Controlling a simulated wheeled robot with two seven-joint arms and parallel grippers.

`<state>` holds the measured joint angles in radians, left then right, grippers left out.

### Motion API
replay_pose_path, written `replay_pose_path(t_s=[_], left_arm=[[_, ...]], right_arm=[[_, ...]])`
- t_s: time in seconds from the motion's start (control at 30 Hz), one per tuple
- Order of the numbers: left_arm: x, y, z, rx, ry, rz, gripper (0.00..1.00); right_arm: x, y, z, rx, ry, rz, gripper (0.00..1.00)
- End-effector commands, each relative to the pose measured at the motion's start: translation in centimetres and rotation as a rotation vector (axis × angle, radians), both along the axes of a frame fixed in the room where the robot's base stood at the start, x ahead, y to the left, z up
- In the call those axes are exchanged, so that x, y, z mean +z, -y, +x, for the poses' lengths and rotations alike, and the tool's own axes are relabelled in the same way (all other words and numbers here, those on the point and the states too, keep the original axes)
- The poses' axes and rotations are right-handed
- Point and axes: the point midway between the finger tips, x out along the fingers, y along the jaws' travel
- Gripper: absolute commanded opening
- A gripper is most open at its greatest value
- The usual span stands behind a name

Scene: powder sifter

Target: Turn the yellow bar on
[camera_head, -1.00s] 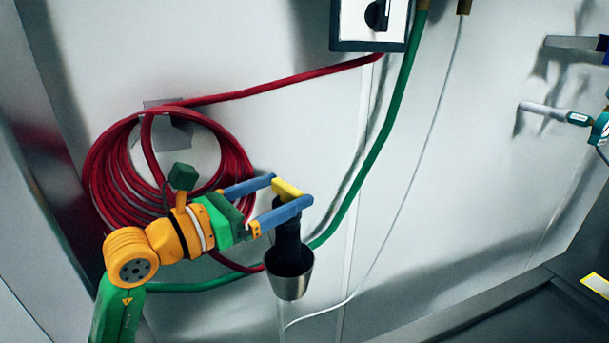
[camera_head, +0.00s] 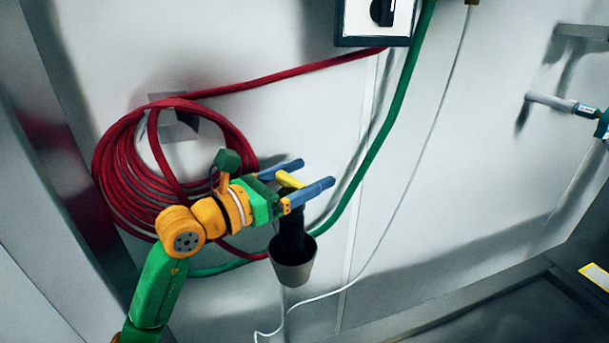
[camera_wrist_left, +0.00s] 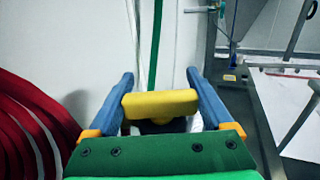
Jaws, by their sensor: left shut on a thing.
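The yellow bar (camera_head: 290,180) sits on top of a black handle (camera_head: 291,228) above a grey metal cup-shaped end (camera_head: 293,273), in front of the wall. My left gripper (camera_head: 316,172) has its blue fingers on either side of the bar and is shut on it, with the fingertips reaching past it. In the left wrist view, the yellow bar (camera_wrist_left: 160,104) spans crosswise between the two fingers, close to the green palm. The black part beneath it is mostly hidden there. My right gripper is not in view.
A coiled red hose (camera_head: 125,165) hangs on the wall behind my left arm. A green hose (camera_head: 385,135) and a thin white cable (camera_head: 430,140) run down the wall. A control box with a black knob (camera_head: 382,12) is above. Pipe fittings (camera_head: 560,104) stick out at right.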

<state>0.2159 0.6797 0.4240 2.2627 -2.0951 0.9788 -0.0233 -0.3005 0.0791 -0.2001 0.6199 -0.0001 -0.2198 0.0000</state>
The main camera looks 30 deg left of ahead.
Motion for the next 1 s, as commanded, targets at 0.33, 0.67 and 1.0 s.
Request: replay_pose_path(t_s=[0.33,0.67,1.0], left_arm=[[-0.5,0.2,-0.1,-0.135,0.001,0.001,0.29],[-0.1,0.8,-0.5,-0.36,0.001,0.0,0.29],[0.0,1.2,-0.8,-0.507,0.001,0.001,0.29]], right_arm=[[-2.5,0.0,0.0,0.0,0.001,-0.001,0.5],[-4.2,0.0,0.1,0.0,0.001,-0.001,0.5],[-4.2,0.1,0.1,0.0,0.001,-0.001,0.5]])
